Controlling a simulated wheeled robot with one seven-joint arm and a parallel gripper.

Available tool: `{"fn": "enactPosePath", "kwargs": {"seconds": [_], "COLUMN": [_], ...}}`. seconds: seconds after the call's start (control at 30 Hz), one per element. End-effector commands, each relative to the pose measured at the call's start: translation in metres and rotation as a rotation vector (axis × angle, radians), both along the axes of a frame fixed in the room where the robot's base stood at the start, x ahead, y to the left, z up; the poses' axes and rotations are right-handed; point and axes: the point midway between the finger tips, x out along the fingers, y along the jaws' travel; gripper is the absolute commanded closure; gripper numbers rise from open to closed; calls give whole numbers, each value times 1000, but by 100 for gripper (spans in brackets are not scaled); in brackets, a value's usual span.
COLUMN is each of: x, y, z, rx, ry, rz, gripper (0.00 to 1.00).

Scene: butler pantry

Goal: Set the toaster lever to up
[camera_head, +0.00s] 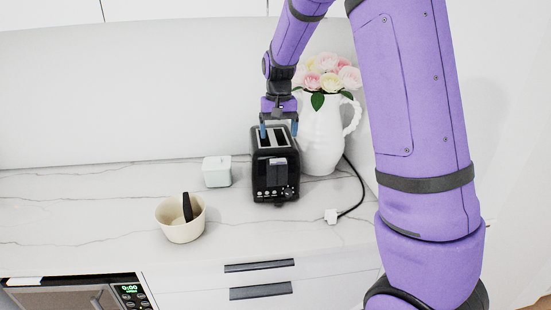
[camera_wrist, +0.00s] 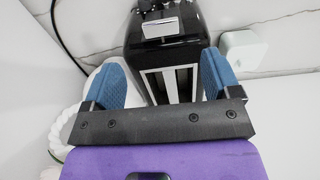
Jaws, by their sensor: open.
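The black toaster (camera_head: 276,178) stands on the marble counter, with two slots on top and knobs low on its front. In the wrist view the toaster (camera_wrist: 180,45) lies beyond and between my fingers. A silver-topped lever (camera_wrist: 160,26) shows on its front face there; I cannot tell its exact height on its track. My gripper (camera_head: 279,130) is open above the rear of the toaster's top. In the wrist view its two blue fingers (camera_wrist: 165,82) are spread on either side of the slots, with nothing held between them.
A white pitcher of flowers (camera_head: 322,135) stands right behind the toaster. A small pale box (camera_head: 217,171) and a cream bowl (camera_head: 172,224) with a dark-handled item are to the left. The front counter is clear.

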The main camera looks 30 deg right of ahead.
Motion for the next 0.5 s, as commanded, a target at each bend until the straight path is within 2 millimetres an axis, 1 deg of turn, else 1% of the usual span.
{"fn": "enactPosePath", "kwargs": {"seconds": [0.03, 0.3, 0.5], "x": [-1, -1, -1], "y": [0, 0, 0], "z": [-10, -57, -82], "rx": [0, 0, 1], "ry": [6, 4, 4], "rz": [-1, 0, 0], "gripper": [17, 17, 17]}}
